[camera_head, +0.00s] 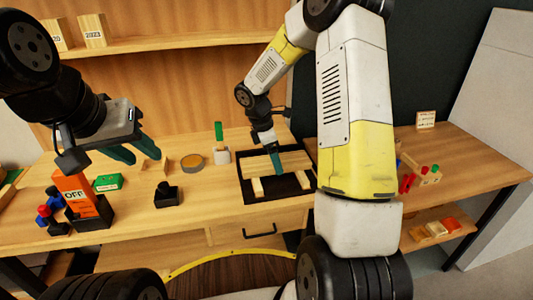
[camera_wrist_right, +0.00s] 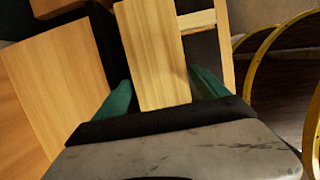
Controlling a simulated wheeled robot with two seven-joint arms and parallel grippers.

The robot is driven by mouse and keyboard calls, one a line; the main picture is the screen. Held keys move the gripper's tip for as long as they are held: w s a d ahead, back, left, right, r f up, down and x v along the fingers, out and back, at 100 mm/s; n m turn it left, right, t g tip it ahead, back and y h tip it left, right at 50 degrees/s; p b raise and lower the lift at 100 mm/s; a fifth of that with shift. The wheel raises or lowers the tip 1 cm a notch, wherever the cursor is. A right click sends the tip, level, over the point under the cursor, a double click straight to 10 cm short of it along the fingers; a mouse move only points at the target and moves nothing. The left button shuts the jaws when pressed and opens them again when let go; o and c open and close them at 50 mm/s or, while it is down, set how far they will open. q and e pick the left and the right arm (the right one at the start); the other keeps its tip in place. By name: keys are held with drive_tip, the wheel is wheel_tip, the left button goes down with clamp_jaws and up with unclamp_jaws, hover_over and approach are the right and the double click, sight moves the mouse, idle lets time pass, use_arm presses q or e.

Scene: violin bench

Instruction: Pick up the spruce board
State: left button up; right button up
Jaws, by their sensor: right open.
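The spruce board, a pale wooden plank (camera_head: 295,163), lies across wooden blocks over a black mat (camera_head: 285,197) in the head view. In the right wrist view the pale board (camera_wrist_right: 152,50) runs between the two teal fingers. My right gripper (camera_head: 275,161) points down at the board; its fingers (camera_wrist_right: 163,92) are apart, one on each side of the wood, with no clear contact. My left gripper (camera_head: 135,152) hangs over the left part of the bench with its teal fingers apart and nothing between them.
An orange OFF block (camera_head: 76,188), a green box (camera_head: 108,183), a round tin (camera_head: 192,162) and a small black holder (camera_head: 167,195) stand on the left. A green-handled tool (camera_head: 219,132) is near the mat. Red clamps (camera_head: 406,183) lie on the right.

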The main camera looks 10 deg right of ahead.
drive_tip(key=shift+d+f, duration=0.1)
drive_tip(key=shift+f, duration=0.15)
drive_tip(key=c, duration=1.3)
drive_tip(key=shift+c, duration=0.3)
drive_tip(key=shift+r, duration=0.2)
